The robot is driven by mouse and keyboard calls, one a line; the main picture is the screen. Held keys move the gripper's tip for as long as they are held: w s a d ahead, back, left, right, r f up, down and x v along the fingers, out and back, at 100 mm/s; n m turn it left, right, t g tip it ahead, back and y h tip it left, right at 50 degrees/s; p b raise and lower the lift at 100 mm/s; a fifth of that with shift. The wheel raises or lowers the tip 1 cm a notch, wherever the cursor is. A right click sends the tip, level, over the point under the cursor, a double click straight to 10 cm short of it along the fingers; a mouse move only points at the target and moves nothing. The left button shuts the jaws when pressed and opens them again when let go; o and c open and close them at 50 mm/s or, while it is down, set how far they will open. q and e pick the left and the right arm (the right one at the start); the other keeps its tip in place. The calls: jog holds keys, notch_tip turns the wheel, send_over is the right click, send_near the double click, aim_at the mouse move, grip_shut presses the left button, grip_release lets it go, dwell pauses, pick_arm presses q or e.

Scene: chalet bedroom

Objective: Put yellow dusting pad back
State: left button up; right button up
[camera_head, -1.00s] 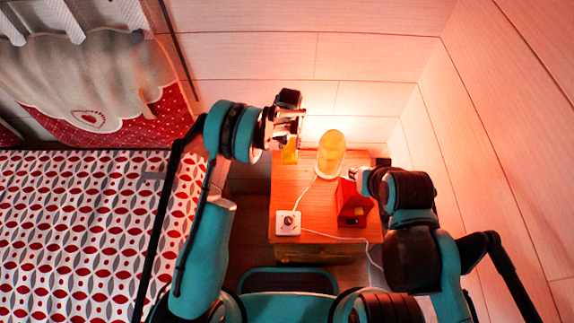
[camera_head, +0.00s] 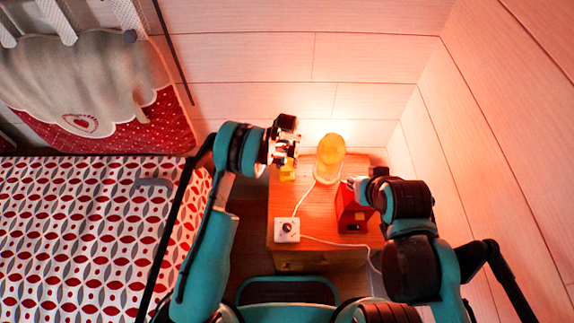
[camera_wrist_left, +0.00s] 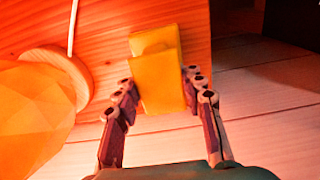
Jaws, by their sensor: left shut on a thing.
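The yellow dusting pad (camera_head: 288,170) is at the left back edge of the orange wooden nightstand (camera_head: 318,213). In the left wrist view the yellow pad (camera_wrist_left: 160,82) is a folded block between the two fingers. My left gripper (camera_head: 286,152) is shut on it; the left wrist view shows the fingers (camera_wrist_left: 160,100) on either side. I cannot tell whether the pad touches the nightstand top. My right gripper (camera_head: 355,184) is beside the red box (camera_head: 351,212); its fingers are too small and hidden to judge.
A glowing yellow lamp (camera_head: 330,152) stands close to the right of the pad. A white dimmer box (camera_head: 287,230) with a cord sits at the front left of the nightstand. The bed (camera_head: 90,235) is at the left; plank walls close the back and right.

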pick_arm(q)
jog(key=o, duration=0.6)
jog(key=shift+f, duration=0.2)
jog(key=o, duration=0.5)
jog(key=shift+r, duration=0.1)
jog(key=shift+r, duration=0.4)
notch_tip(320, 180, up, 12)
jog(key=p, duration=0.4)
jog(key=shift+f, duration=0.2)
